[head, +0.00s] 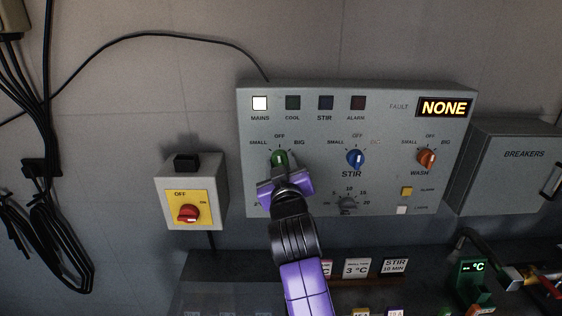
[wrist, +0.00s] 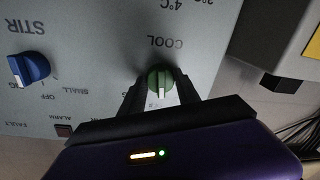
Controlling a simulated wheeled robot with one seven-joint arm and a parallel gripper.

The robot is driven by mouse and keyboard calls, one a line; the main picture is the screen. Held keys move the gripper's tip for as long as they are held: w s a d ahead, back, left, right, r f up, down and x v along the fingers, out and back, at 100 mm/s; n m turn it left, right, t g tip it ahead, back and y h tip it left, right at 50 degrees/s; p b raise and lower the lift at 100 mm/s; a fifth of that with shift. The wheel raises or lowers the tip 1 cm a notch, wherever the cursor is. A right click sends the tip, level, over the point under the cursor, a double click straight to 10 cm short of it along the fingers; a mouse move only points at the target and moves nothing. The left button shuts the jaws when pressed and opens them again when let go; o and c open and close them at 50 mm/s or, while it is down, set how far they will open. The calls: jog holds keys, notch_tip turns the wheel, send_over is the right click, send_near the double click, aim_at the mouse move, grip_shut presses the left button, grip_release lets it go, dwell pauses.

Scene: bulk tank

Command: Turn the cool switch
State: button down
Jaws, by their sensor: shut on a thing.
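The cool switch is a green rotary knob (head: 280,157) at the left of the grey control panel, below labels SMALL, OFF and BIG. It also shows in the wrist view (wrist: 159,76), where the panel appears upside down with COOL printed beside it. My gripper (head: 283,175) has come up from below and its two dark fingers (wrist: 159,91) are shut on the green knob, one on each side. The knob's white mark points toward the bottom of the wrist view. My gripper hides the labels there and the word under the knob in the head view.
The blue STIR knob (head: 356,158) and orange WASH knob (head: 427,158) sit to the right. The MAINS lamp (head: 260,103) is lit white; the COOL lamp (head: 293,103) is dark. The display (head: 444,107) reads NONE. A red-handled switch box (head: 188,213) stands at left.

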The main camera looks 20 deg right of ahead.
jog(key=n+p, duration=0.3)
jog(key=n, duration=0.1)
jog(key=shift+r, duration=0.2)
jog(key=shift+f+n+p, duration=0.1)
jog(key=shift+n+p, duration=1.4)
jog(key=shift+n, duration=0.5)
jog(key=shift+f, duration=0.1)
jog(key=c, duration=0.9)
grip_release()
jog(key=b+v, duration=0.1)
jog(key=v, duration=0.7)
jog(key=shift+a+b, duration=0.1)
jog(key=shift+b, duration=0.2)
